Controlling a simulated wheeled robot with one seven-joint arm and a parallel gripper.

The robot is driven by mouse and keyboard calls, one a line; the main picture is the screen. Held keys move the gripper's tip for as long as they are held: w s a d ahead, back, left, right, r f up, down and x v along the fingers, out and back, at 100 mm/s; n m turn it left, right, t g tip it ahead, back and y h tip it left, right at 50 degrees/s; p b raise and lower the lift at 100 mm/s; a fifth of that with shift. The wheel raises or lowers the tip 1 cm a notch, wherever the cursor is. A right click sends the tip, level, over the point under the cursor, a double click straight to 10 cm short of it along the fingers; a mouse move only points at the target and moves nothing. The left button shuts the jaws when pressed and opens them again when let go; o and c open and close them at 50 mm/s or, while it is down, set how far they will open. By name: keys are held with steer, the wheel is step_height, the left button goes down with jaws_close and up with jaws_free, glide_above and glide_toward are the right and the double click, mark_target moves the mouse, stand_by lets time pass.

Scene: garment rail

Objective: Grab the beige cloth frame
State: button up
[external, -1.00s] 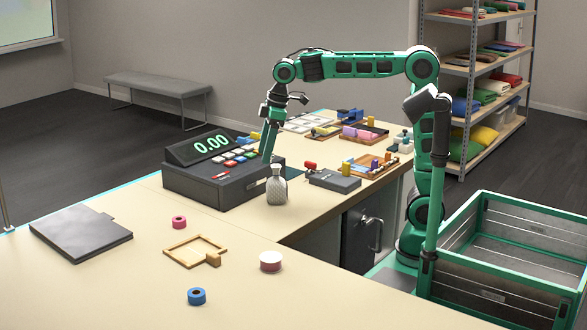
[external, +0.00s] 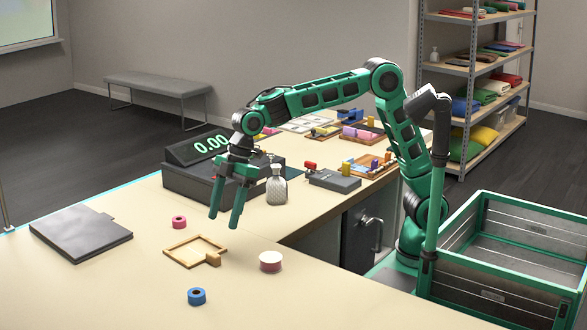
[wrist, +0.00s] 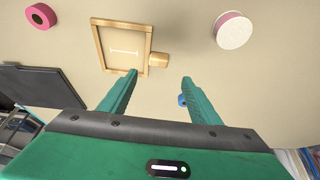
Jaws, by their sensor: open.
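The beige cloth frame (external: 183,259) lies flat on the counter, a square wooden rim with a small block-like handle at its near right side. In the wrist view the frame (wrist: 97,46) shows at the upper middle, with a white mark inside it and its handle pointing right. My gripper (external: 224,222) is open and points down, above and a little behind the frame in the external view. In the wrist view my gripper's two fingers (wrist: 160,83) are apart with nothing between them, and the frame lies ahead of and left of the fingertips.
A pink tape roll (external: 179,222), a white-and-pink roll (external: 270,261) and a blue roll (external: 196,296) lie around the frame. A dark flat folder (external: 80,235) is at left. The cash register (external: 185,185) and a patterned bottle (external: 276,188) stand behind my gripper.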

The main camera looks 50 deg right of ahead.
mark_target(213, 254)
steer(key=x, duration=1)
steer(key=shift+w+f, duration=0.2)
steer(key=shift+f, duration=0.15)
steer(key=c, duration=0.9)
steer(key=shift+c, duration=0.4)
steer(key=shift+a+r, duration=0.1)
steer(key=shift+r, duration=0.05)
